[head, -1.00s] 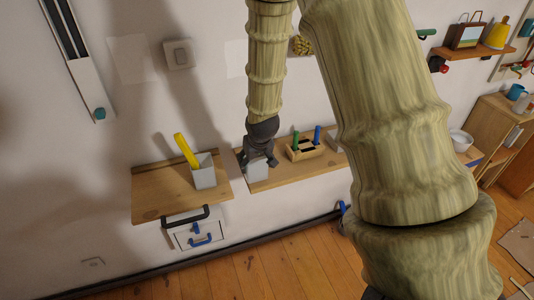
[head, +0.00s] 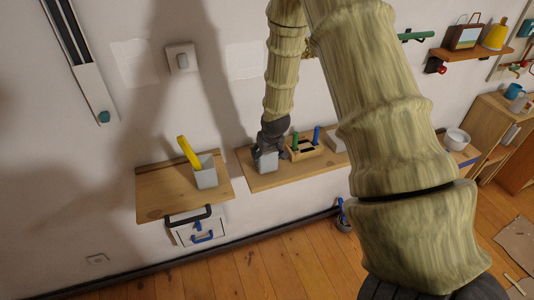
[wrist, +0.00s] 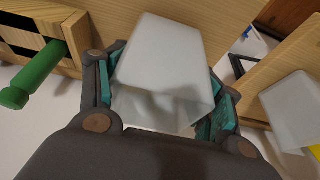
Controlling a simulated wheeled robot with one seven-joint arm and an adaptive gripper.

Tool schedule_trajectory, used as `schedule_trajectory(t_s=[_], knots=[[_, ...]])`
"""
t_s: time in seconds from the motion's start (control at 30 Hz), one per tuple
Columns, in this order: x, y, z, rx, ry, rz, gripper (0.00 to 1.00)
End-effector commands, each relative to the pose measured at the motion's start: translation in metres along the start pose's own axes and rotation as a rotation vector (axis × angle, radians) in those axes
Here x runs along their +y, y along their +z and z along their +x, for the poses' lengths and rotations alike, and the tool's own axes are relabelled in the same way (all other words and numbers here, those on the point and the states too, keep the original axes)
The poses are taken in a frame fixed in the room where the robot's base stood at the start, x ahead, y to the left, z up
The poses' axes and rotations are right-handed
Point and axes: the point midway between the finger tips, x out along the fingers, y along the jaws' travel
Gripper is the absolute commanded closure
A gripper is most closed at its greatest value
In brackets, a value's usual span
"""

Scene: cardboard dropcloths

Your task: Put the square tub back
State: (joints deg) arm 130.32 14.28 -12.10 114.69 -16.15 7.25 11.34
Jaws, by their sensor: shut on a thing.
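My gripper (head: 268,150) is shut on a pale grey square tub (head: 267,161), with one finger on either side of it. In the head view they are at the left part of the right-hand wall shelf (head: 290,177), left of a wooden holder. I cannot tell whether the tub touches the shelf board. In the wrist view the tub (wrist: 165,60) fills the space between the teal finger pads, slightly tilted in the picture.
A wooden holder (head: 306,150) with green and blue handles stands close right of the tub. A grey block (head: 336,141) is farther right. The left shelf (head: 160,198) bears a similar grey tub (head: 205,173) with a yellow thing inside. A gap separates the shelves.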

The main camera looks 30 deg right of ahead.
Motion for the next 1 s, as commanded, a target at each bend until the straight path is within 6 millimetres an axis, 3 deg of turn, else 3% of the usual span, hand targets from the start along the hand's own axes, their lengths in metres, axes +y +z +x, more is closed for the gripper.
schedule_trajectory(t_s=[0.5,0.53,0.6,0.63,1.0], knots=[[-0.0007,0.0032,0.0096,0.001,-0.001,0.0,0.82],[-0.0006,0.003,0.0088,0.001,-0.001,0.0,0.28],[-0.0005,0.003,0.0087,0.001,-0.001,0.0,0.15],[-0.0005,0.003,0.0087,0.001,-0.001,0.0,0.12],[-0.0005,0.0022,0.0068,0.002,-0.001,0.0,0.12]])
